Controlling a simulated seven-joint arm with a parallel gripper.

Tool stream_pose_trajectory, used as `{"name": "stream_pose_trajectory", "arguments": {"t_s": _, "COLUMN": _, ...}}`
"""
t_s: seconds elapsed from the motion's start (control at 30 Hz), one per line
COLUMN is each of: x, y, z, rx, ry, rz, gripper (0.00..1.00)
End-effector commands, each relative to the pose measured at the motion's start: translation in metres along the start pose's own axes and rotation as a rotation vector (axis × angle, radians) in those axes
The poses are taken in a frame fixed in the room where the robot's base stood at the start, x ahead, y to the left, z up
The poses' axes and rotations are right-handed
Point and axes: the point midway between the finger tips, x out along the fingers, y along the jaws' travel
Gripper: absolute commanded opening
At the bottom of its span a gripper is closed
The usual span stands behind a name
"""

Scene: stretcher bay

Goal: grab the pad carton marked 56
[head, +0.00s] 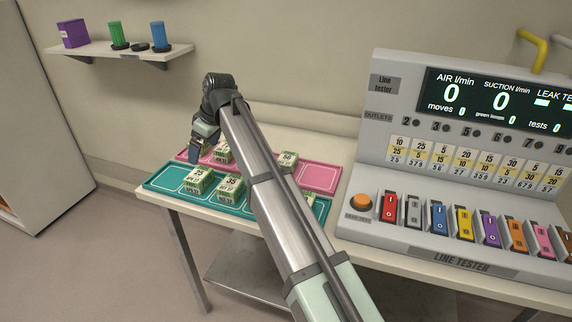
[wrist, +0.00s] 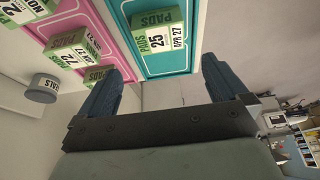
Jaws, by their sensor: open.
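Green-and-white pad cartons stand in two trays on the table. A carton (head: 288,159) at the back right of the pink tray has a number that looks like 50 or 56; it is too small to be sure. In the teal tray are cartons marked 25 (head: 198,181) and 35 (head: 231,187). The wrist view shows the 25 carton (wrist: 158,40) and one marked 72 (wrist: 72,60). My gripper (head: 194,155) is open and empty over the trays' left side; its two fingers also show in the wrist view (wrist: 162,70). My arm hides part of both trays.
The pink tray (head: 320,178) lies behind the teal tray (head: 160,181). A line tester (head: 450,262) with coloured switches fills the table's right side. A wall shelf (head: 120,50) at the upper left holds a purple box and cups.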

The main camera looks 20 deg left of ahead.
Motion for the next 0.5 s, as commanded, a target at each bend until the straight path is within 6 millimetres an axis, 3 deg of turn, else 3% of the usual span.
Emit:
{"name": "stream_pose_trajectory", "arguments": {"t_s": 0.13, "x": -0.001, "y": 0.004, "z": 0.003, "rx": 0.006, "ry": 0.0, "rz": 0.002, "gripper": 1.0}}
{"name": "stream_pose_trajectory", "arguments": {"t_s": 0.23, "x": -0.006, "y": 0.02, "z": 0.016, "rx": 0.028, "ry": 0.0, "rz": 0.012, "gripper": 1.0}}
{"name": "stream_pose_trajectory", "arguments": {"t_s": 0.37, "x": -0.021, "y": 0.058, "z": 0.049, "rx": 0.086, "ry": 0.0, "rz": 0.036, "gripper": 1.0}}
{"name": "stream_pose_trajectory", "arguments": {"t_s": 0.5, "x": -0.042, "y": 0.108, "z": 0.098, "rx": 0.165, "ry": 0.0, "rz": 0.069, "gripper": 1.0}}
